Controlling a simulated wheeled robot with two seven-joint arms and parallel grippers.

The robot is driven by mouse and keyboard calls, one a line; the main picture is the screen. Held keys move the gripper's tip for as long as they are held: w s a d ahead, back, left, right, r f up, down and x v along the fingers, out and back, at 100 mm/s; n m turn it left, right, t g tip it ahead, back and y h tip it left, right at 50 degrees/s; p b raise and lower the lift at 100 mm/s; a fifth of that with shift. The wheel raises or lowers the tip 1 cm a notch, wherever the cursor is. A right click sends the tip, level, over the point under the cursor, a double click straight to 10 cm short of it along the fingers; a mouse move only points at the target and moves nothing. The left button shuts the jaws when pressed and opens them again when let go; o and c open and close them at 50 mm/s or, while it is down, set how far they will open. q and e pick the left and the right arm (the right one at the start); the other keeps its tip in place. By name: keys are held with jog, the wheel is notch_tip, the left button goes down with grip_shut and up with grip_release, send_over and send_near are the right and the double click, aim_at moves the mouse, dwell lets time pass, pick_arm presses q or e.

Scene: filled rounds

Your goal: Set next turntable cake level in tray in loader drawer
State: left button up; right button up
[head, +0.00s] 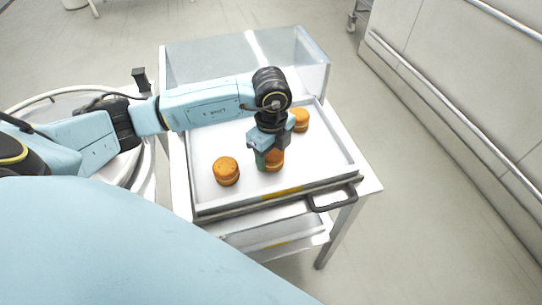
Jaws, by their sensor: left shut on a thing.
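My left gripper (268,158) points down over the white tray (325,165) and is shut on an orange-brown round cake (275,160). The cake is at or just above the tray floor; I cannot tell whether it touches. A second round cake (226,171) sits in the tray to the left, apart from the held one. A third cake (300,119) sits further back to the right, partly hidden by my wrist. The tray lies in the loader drawer (290,197), which has a dark handle (332,198) at its front right. My right gripper is not in view.
A clear-walled box (312,62) stands behind the tray. A round white turntable (150,165) is at the left, partly hidden by my arm. A wall with rails (450,110) runs along the right, with free floor (400,215) before it.

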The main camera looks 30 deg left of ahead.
pick_arm(q)
jog(key=shift+f, duration=0.55)
jog(key=shift+o, duration=1.2)
jog(key=shift+f, duration=0.2)
jog(key=o, duration=0.4)
jog(key=shift+o, duration=0.2)
notch_tip(320, 180, up, 12)
jog(key=shift+r+p, duration=0.25)
jog(key=shift+p, duration=0.25)
